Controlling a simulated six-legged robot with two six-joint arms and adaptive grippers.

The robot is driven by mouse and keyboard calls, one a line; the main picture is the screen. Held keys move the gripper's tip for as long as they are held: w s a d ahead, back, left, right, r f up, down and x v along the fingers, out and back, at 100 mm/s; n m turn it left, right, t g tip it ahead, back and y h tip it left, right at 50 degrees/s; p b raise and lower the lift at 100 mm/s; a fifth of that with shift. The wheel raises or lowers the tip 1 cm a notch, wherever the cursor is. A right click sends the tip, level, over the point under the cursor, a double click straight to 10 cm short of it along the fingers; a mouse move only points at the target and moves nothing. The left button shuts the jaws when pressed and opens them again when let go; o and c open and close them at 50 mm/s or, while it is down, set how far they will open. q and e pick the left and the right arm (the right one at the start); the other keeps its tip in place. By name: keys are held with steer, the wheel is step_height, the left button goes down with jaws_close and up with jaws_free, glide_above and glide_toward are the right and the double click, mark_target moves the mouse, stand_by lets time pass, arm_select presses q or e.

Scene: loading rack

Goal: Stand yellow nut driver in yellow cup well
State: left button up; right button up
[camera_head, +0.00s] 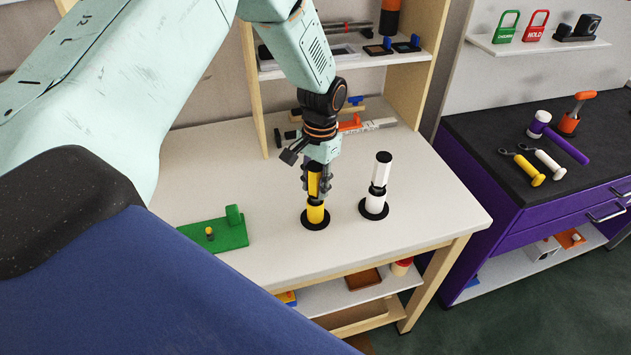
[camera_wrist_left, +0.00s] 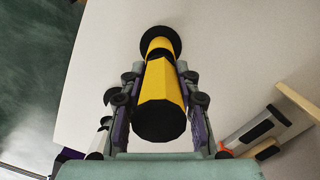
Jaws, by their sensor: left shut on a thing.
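The yellow nut driver (camera_head: 314,184) is upright between the fingers of my left gripper (camera_head: 317,180), which is shut on its handle. In the left wrist view, the yellow handle (camera_wrist_left: 160,95) with its black end cap lies between the two fingers (camera_wrist_left: 160,105). The yellow cup well (camera_head: 315,214) stands on a black round base on the white table, directly below the driver. The driver's lower dark part meets the cup's mouth; how deep it sits is hidden. The cup also shows in the left wrist view (camera_wrist_left: 160,43). My right gripper is out of view.
A white nut driver (camera_head: 381,168) stands in a white cup (camera_head: 375,204) just right of the yellow one. A green fixture (camera_head: 215,236) lies to the left. A wooden shelf (camera_head: 350,65) rises behind. The table's right front is clear.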

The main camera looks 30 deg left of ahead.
arm_select(q)
steer(key=shift+f, duration=0.1)
steer(key=o, duration=1.2)
steer(key=r, duration=0.8)
steer(key=w+r, duration=0.1)
steer(key=r, duration=0.3)
steer(key=shift+w, duration=0.1)
